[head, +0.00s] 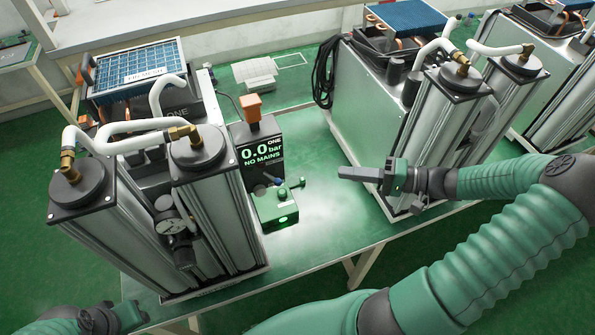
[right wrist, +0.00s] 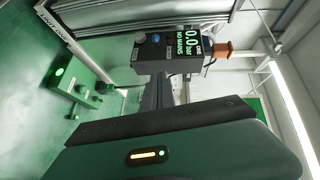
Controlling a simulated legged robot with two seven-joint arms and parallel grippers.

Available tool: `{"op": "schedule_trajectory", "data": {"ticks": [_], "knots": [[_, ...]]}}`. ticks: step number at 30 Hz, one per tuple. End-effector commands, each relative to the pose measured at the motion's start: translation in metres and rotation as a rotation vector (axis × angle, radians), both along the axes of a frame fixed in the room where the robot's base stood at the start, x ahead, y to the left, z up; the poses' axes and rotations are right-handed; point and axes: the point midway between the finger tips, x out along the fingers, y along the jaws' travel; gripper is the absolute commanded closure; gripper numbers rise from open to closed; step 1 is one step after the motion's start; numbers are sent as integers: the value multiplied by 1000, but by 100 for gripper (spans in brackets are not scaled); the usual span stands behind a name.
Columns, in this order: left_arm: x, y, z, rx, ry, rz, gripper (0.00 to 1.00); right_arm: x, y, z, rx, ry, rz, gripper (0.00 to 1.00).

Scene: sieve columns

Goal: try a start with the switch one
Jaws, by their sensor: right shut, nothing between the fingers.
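Unit one's dark display (head: 262,152) reads ONE, 0.0 bar and NO MAINS; it also shows rotated in the right wrist view (right wrist: 192,42). Blue and dark controls (head: 272,181) sit at its foot. In front is a green control box (head: 275,207) with green knobs and a lit green lamp; a green box with a lit lamp also shows in the right wrist view (right wrist: 88,92). My right gripper (head: 342,172) is shut and empty, to the right of the box and apart from it. My left gripper (head: 112,318) is at the lower left; its jaws are unclear.
Unit one's twin metal columns (head: 215,205) with white hoses and a gauge stand left of the box. A second column unit (head: 445,125) stands right, close behind my right gripper. An orange plug (head: 251,106) tops the display.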

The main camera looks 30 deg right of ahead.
Motion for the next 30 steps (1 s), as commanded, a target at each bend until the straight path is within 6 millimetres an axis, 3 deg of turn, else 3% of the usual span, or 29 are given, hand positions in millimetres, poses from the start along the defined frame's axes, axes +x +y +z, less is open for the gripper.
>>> {"op": "schedule_trajectory", "data": {"ticks": [7,11,23,30], "knots": [[0,0,1,0,0,0,64,2,2,-2,0,5,2,100],[0,0,6,0,0,0,64,13,12,-2,3,4,5,100],[0,0,27,0,0,0,64,76,70,-13,4,7,8,100],[0,0,37,0,0,0,64,74,102,-21,3,8,4,100]]}}
